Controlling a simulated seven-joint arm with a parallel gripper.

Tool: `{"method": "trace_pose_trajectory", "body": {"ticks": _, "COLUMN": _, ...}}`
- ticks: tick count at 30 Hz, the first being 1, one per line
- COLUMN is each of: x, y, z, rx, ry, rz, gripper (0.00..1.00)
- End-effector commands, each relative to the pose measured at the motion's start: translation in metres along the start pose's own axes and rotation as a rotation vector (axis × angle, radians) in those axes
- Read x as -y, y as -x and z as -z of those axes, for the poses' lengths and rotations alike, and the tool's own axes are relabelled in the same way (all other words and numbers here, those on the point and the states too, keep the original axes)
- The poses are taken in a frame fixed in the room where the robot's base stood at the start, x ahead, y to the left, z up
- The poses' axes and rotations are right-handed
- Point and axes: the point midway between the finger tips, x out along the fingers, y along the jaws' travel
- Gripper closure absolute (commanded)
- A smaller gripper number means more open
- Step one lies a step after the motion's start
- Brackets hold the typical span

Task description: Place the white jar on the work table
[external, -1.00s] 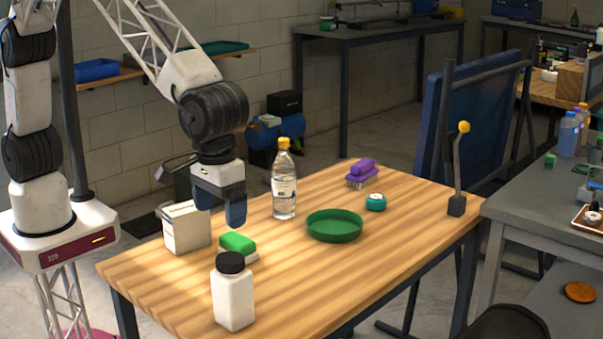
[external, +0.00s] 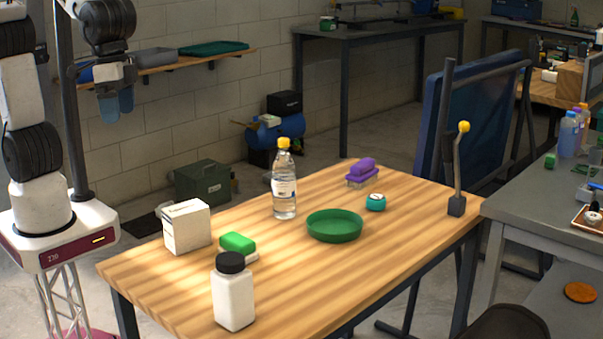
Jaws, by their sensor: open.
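The white jar (external: 233,299) with a black lid stands upright on the wooden work table (external: 290,285), near its front left edge. My gripper (external: 115,104) is up at the left, in front of the wall shelf and well away from the table and the jar. Its blue fingers point down, with nothing visible between them.
On the table stand a white box (external: 186,227), a green sponge (external: 238,243), a clear bottle (external: 284,186), a green dish (external: 334,226), a teal round item (external: 376,202) and a purple brush (external: 362,172). A lever (external: 458,170) rises at the right corner.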

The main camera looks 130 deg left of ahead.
Motion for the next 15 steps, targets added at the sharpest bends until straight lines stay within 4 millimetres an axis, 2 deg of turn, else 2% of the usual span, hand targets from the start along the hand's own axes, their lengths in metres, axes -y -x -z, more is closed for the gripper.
{"method": "trace_pose_trajectory", "body": {"ticks": 1, "x": 0.009, "y": 0.007, "z": -0.013, "rx": -0.006, "ry": -0.039, "rz": -0.006, "gripper": 0.09}}
{"method": "trace_pose_trajectory", "body": {"ticks": 6, "x": 0.036, "y": 0.021, "z": -0.054, "rx": -0.023, "ry": -0.182, "rz": -0.019, "gripper": 0.09}}
{"method": "trace_pose_trajectory", "body": {"ticks": 15, "x": 0.088, "y": 0.033, "z": -0.124, "rx": -0.056, "ry": -0.432, "rz": -0.037, "gripper": 0.09}}
